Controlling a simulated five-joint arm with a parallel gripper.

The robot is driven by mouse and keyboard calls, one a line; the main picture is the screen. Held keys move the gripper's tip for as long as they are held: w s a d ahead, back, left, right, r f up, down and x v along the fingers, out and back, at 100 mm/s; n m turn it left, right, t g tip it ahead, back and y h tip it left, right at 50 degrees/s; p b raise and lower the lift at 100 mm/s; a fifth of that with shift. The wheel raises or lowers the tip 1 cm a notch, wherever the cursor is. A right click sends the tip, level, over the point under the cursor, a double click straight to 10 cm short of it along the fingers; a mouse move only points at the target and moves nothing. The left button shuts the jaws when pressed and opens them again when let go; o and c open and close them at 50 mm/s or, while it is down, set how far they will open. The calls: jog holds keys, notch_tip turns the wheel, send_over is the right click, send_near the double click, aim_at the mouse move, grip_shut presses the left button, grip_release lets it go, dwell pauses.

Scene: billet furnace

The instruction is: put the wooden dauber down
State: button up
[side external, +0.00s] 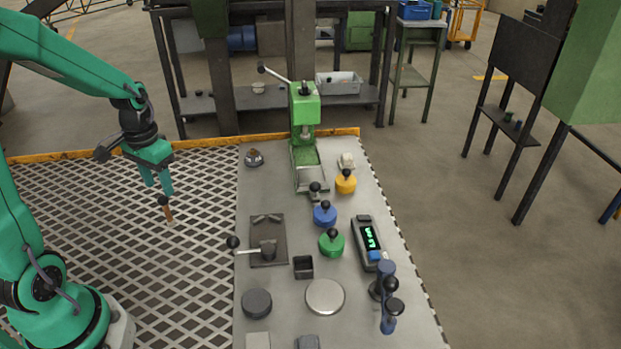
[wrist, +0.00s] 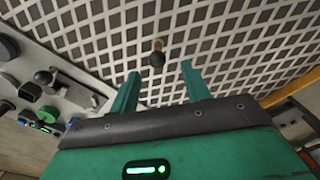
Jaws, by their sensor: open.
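The wooden dauber (side external: 168,213), a short brown stick with a dark round knob at its upper end, shows just below my gripper (side external: 158,187) over the grating (side external: 95,215). In the wrist view the dauber (wrist: 157,58) appears in the gap beyond the fingertips, knob towards me. My gripper (wrist: 161,72) is open, with a clear gap between its two green fingers. Neither finger is seen clamping the dauber. I cannot tell whether its lower end touches the grating.
The grey bench (side external: 290,210) right of the grating holds a green lever press (side external: 304,125), yellow (side external: 345,184), blue (side external: 325,216) and green (side external: 331,245) knobbed pots, a meter (side external: 366,240) and a dark plate fixture (side external: 268,228). The grating around the dauber is clear.

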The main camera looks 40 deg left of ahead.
aim_at(165, 207)
jog(key=shift+f, duration=1.25)
jog(key=shift+f, duration=0.1)
jog(key=shift+s+d+f, duration=0.1)
jog(key=shift+f, duration=1.15)
jog(key=shift+s+d+f, duration=0.1)
jog(key=shift+f, duration=1.15)
jog(key=shift+c, duration=0.2)
grip_shut()
